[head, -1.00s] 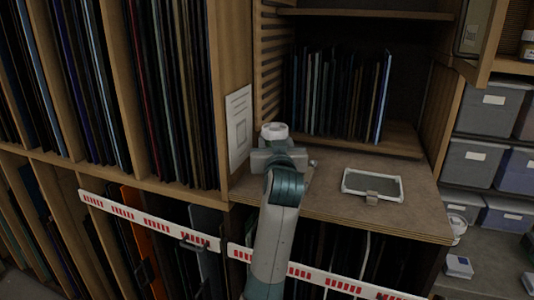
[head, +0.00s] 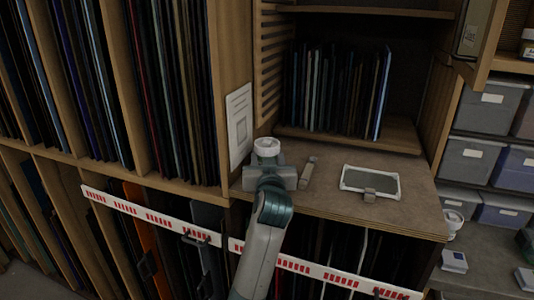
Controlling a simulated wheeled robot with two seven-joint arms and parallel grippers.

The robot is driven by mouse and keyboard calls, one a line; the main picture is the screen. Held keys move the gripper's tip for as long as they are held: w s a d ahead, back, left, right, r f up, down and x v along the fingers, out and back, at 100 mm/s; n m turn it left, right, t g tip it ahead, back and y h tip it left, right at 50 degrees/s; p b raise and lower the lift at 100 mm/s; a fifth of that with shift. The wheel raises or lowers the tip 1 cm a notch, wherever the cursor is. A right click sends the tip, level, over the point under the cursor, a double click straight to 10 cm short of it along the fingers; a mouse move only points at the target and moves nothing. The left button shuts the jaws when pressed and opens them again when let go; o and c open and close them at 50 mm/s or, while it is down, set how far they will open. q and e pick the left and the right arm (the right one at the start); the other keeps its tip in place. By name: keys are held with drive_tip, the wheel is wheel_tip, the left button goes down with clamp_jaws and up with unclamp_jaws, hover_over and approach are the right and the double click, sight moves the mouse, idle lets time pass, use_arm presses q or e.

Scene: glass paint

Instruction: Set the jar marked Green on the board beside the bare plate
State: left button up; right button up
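A jar with a white lid (head: 266,146) stands up just beyond my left gripper (head: 267,160), at the left end of the wooden board top (head: 330,204). The hand hides most of the jar, so I cannot read its mark. The fingers are hidden too, but the jar has moved along with the hand, so the gripper appears shut on it. I cannot tell whether the jar touches the board. A plate with a white frame and a grey-green face (head: 371,184) lies on the board to the right, with a small clip at its front edge. My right gripper is not in view.
A small pale tool (head: 309,172) lies between the hand and the plate. Upright glass sheets (head: 335,95) stand in the shelf behind. A red-and-white barrier strip (head: 160,219) crosses below the board. Grey bins (head: 471,161) are at the right.

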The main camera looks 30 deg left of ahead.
use_arm(q)
drive_tip(key=shift+f, duration=0.15)
drive_tip(key=shift+f, duration=0.15)
drive_tip(key=o, duration=1.3)
